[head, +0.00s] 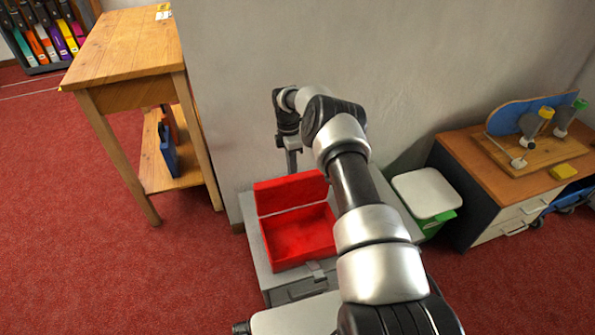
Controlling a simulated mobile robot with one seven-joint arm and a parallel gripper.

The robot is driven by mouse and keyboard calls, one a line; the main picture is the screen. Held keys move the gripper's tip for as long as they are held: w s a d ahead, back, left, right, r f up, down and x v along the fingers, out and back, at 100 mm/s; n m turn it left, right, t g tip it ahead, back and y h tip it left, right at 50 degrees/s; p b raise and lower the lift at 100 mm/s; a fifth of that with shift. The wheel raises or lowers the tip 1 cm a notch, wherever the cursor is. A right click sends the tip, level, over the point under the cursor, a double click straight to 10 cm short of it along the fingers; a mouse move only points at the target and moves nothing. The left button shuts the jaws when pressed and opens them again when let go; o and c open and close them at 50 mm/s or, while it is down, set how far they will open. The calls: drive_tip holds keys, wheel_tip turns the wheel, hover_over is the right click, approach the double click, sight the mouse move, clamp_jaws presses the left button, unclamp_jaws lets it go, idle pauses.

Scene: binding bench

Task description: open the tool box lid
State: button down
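The red tool box (305,245) stands on a low grey cabinet (285,292). Its lid (290,192) is raised at the back and stands roughly upright, so the box is open. The inside looks red and empty, though my arm covers part of its right side. My gripper (292,160) points down at the lid's far side, near the wall. Its fingertips reach close to the lid's top edge; I cannot tell whether they touch it. The fingers are small and seen edge-on, so their opening is unclear.
A wooden table (130,50) with a lower shelf stands at the left. A white-lidded bin (427,193) and a desk (515,178) with a blue skateboard deck (520,112) are at the right. The wall (240,110) is close behind the box. Red carpet (120,270) is clear at front left.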

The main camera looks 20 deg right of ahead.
drive_tip(key=shift+s+f, duration=0.1)
drive_tip(key=shift+f, duration=0.35)
drive_tip(key=c, duration=1.8)
unclamp_jaws()
drive_tip(key=shift+f, duration=0.1)
drive_tip(key=shift+c, duration=0.2)
drive_tip(key=shift+r, duration=0.2)
wheel_tip(320, 180, up, 7)
drive_tip(key=w, duration=0.2)
drive_tip(key=shift+r+p, duration=0.15)
drive_tip(key=shift+p, duration=0.15)
